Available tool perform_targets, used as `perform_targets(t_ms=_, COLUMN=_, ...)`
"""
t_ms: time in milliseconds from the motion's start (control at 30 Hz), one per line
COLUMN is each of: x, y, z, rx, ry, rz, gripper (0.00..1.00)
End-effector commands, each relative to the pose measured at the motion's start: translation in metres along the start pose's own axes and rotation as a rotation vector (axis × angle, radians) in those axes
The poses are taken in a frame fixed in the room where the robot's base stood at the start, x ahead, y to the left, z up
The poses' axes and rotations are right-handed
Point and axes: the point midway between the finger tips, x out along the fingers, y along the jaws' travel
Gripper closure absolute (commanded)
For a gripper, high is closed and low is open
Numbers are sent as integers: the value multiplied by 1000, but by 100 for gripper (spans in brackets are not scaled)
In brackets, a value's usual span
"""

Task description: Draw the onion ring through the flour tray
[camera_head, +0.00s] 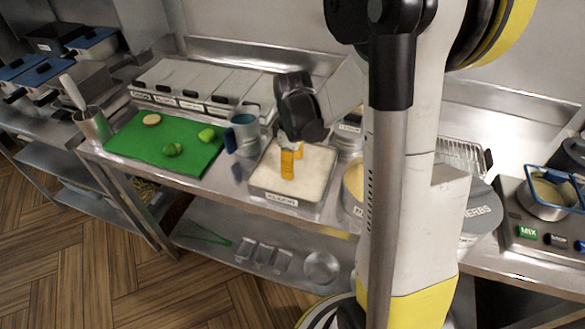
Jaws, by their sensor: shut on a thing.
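The flour tray (262,193) is a shallow metal pan filled with pale flour, standing on the steel counter in the middle of the view. My gripper (291,160) points down over the tray, its dark wrist above and orange-yellow parts at its lower end. These lower parts are at or just above the flour; the exact contact cannot be told. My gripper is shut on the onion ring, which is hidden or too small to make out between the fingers.
A blue-and-grey jug (244,133) stands close left of the tray. A green board (135,148) with small produce lies further left. Lidded containers (205,85) line the back. A round tub (353,185) is close on the right, partly behind my arm.

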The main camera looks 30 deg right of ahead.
Motion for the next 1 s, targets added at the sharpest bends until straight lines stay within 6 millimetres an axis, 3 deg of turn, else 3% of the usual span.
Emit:
perform_targets(t_ms=700, x=-67, y=0, z=0, rx=0, ry=0, rz=0, gripper=64)
perform_targets(t_ms=1000, x=-73, y=0, z=0, rx=0, ry=0, rz=0, gripper=64)
